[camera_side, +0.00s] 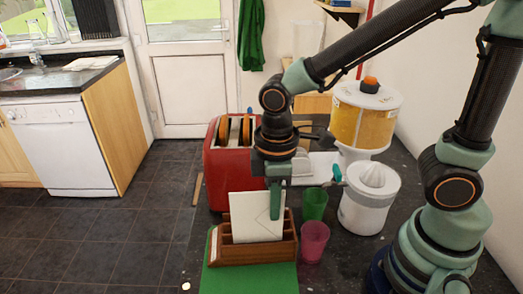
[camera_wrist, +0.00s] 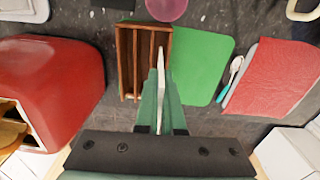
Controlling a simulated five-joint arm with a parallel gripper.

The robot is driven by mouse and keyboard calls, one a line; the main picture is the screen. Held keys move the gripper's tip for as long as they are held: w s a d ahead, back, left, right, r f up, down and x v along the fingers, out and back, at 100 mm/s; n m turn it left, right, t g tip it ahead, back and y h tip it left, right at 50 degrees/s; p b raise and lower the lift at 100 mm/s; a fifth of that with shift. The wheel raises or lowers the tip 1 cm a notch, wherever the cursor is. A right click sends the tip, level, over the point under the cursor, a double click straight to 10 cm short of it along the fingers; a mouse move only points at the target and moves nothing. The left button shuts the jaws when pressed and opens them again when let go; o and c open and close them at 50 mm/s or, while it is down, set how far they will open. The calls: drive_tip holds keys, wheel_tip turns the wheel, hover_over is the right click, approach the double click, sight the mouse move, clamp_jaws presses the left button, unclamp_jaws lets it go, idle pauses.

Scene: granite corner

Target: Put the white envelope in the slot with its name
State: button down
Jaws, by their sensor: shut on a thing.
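My gripper (camera_side: 275,203) is shut on the white envelope (camera_side: 254,220), holding it upright by its right side in the side view. A wooden rack (camera_side: 240,255) with narrow slots stands beneath it. The envelope's lower edge overlaps the rack's inside; I cannot tell how deep it reaches or whether it touches. In the wrist view the envelope (camera_wrist: 160,62) is edge-on between my fingers (camera_wrist: 160,78) and lines up with the right-hand slot of the rack (camera_wrist: 136,40), the one nearest the green mat. No slot name is readable.
A green mat (camera_side: 250,280) lies in front of the rack. A red toaster (camera_side: 222,165) stands behind it. A green cup (camera_side: 314,204), a pink cup (camera_side: 313,242) and a white juicer (camera_side: 368,205) stand close on the right.

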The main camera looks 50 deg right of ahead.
drive_tip(key=shift+f, duration=2)
drive_tip(key=c, duration=1)
unclamp_jaws()
drive_tip(key=shift+o, duration=0.2)
drive_tip(key=shift+r, duration=0.15)
drive_tip(key=shift+r, duration=3.9)
